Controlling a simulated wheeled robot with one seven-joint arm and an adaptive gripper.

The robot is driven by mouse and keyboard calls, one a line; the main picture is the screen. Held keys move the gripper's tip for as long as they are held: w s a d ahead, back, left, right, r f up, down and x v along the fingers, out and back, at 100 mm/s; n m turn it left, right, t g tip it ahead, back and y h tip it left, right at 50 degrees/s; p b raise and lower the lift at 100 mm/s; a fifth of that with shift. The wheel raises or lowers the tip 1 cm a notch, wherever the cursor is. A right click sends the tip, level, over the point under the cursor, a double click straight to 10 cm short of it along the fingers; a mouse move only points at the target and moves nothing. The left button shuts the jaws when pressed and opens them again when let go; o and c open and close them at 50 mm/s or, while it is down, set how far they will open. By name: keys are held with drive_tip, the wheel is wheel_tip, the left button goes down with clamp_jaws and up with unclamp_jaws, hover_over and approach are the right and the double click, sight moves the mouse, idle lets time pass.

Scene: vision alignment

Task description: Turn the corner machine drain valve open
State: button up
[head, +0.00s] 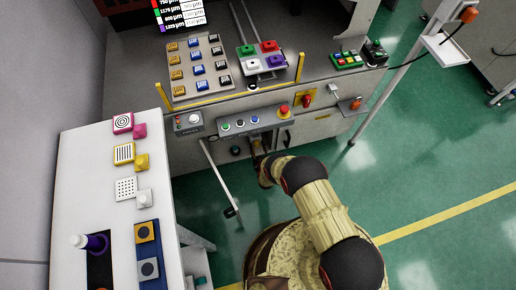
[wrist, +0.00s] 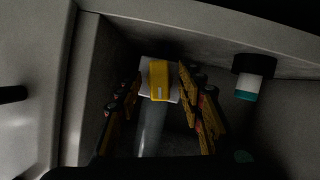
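In the wrist view a yellow handle (wrist: 158,80) with a pale plate behind it sits at the top of a grey pipe inside a dark recess. It looks like the drain valve, though no label is readable. My gripper (wrist: 162,98) is open, with one finger on each side of the yellow handle and a visible gap to both. I cannot tell how deep the fingertips reach. In the head view my gripper (head: 259,148) is at the machine's front, below the button panel (head: 250,121); my wrist hides most of the recess, and the valve is not clear there.
A dark cylinder with a white and teal end (wrist: 249,82) hangs right of the fingers. The recess wall (wrist: 88,80) is close on the left. A red rotary switch (head: 307,101) is above right. A white table (head: 85,185) stands left; green floor is free at right.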

drive_tip(key=shift+w, duration=0.1)
drive_tip(key=shift+c, duration=1)
drive_tip(key=c, duration=0.7)
clamp_jaws()
